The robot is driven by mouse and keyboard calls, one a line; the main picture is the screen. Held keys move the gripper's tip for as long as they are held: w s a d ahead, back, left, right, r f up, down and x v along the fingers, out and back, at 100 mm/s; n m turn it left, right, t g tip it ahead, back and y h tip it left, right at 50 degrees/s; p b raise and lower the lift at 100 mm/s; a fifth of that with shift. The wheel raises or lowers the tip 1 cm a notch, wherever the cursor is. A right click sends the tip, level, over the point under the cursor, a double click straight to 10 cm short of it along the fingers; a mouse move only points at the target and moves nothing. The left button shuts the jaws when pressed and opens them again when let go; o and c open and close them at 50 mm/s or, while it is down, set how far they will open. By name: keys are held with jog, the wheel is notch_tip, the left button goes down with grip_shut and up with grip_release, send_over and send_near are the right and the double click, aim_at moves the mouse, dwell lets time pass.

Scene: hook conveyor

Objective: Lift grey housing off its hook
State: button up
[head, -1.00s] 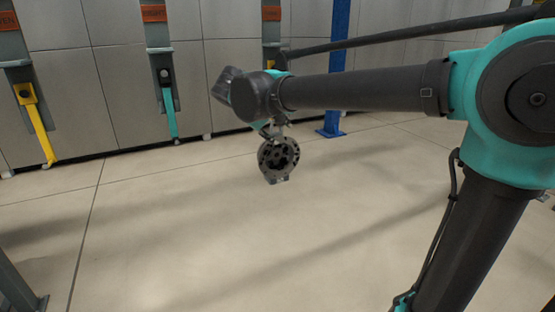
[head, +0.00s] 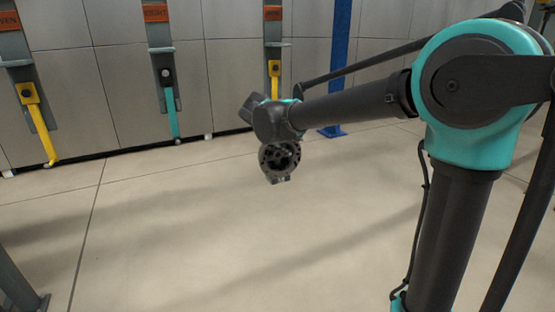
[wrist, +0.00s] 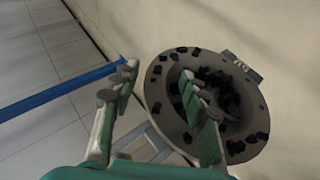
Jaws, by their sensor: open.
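The grey housing (head: 279,159) is a round, dark metal ring with a block-like foot, hanging above the floor in the head view. In the wrist view the housing (wrist: 158,82) fills the right of centre, with a dark recess and several black blocks on its face. My gripper (wrist: 157,92) is open, its two green-padded fingers apart. The right finger overlaps the housing's recess; I cannot tell if it is inside or in front. The left finger is clear of the housing on its left. My wrist covers the housing's top in the head view, and its hook is hidden.
Grey wall panels carry upright brackets with a yellow lever (head: 43,134), a teal lever (head: 172,112) and another yellow lever (head: 274,68). A blue post (head: 339,60) stands behind my arm. The pale floor (head: 190,230) is open below the housing.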

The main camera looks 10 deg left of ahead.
jog(key=shift+c, duration=0.2)
grip_shut()
jog(key=shift+r, duration=0.2)
jog(key=s+d+r, duration=0.2)
jog(key=s+d, duration=0.3)
jog(key=s, duration=0.2)
jog(key=s+d+r, duration=0.3)
jog(key=s+d, duration=0.2)
jog(key=s, duration=0.3)
dwell(0.8)
